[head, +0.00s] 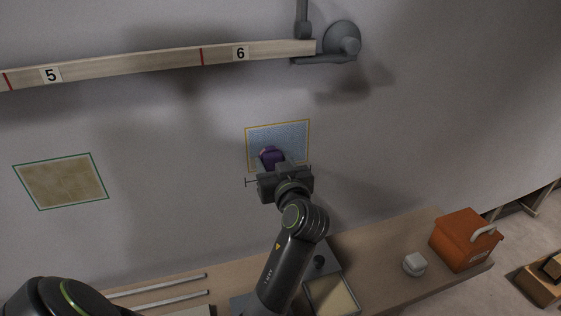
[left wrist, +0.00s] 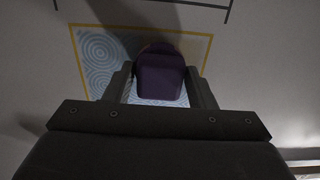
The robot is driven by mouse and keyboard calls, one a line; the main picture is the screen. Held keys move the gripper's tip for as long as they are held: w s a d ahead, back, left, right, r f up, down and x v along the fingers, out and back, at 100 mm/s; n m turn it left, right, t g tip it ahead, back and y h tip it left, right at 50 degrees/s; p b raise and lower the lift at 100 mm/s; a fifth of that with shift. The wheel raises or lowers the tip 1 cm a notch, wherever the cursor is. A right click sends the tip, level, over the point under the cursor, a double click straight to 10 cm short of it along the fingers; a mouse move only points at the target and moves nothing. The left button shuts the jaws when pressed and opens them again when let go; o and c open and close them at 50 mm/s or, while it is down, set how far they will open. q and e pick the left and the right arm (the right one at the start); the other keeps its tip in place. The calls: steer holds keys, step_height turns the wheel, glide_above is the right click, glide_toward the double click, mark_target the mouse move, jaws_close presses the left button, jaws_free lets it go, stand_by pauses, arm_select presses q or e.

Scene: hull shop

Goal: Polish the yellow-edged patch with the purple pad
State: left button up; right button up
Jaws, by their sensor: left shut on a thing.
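The yellow-edged patch (head: 290,132) is on the grey wall, with a bluish surface inside a thin yellow border. My left gripper (head: 279,167) is shut on the purple pad. The pad overlaps the patch in both views; I cannot tell whether it touches the surface. My right gripper is not in view.
A green-edged brownish patch (head: 61,182) is on the wall at left. A wooden rail (head: 130,68) numbered 5 and 6 runs above, ending at a grey bracket (head: 342,40).

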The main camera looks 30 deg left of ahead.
arm_select(q)
steer(key=shift+s+a+p, duration=0.75)
steer(key=shift+s+a, duration=0.95)
steer(key=shift+s, duration=0.2)
steer(key=o, duration=0.3)
steer(key=c, duration=0.3)
steer(key=shift+s+d, duration=0.35)
steer(key=shift+d, duration=0.15)
